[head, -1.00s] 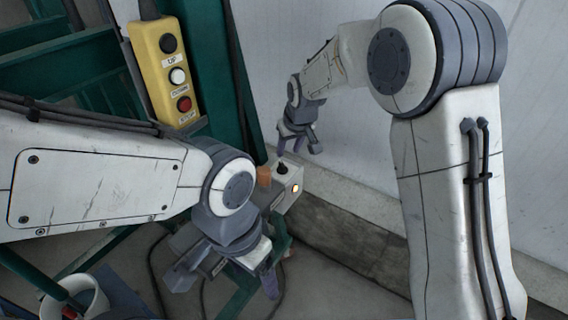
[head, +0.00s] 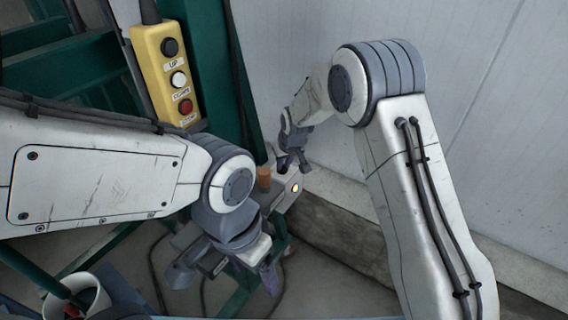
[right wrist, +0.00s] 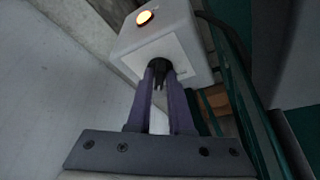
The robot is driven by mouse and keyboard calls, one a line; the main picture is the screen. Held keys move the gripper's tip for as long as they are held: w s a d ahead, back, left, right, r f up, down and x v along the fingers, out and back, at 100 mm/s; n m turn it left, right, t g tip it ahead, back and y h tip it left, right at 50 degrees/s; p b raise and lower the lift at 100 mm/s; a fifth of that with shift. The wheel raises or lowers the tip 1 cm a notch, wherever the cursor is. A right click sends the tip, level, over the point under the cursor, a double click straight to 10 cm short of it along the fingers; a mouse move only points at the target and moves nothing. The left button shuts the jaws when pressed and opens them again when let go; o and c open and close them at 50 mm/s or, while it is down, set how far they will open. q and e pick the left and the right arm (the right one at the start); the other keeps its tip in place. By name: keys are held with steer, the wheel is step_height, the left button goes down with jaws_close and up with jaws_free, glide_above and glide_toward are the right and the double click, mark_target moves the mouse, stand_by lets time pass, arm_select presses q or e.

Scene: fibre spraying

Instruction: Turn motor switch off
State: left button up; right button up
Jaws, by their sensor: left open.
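The motor switch is a small black knob (right wrist: 160,70) on the face of a pale grey switch box (right wrist: 188,24). My right gripper (head: 290,166) is at the box. In the right wrist view its two purple fingers (right wrist: 160,85) lie close together on either side of the knob and appear shut on it. The fingers partly hide the knob. My left gripper (head: 228,274) is open and empty, lower and left of the box.
A yellow pendant (head: 168,72) with black, white and red buttons hangs at the upper left beside green frame posts (head: 205,60). A white bucket (head: 85,296) stands at the lower left. A pale wall (head: 480,110) and a stone ledge (head: 340,235) lie to the right.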

jaws_close()
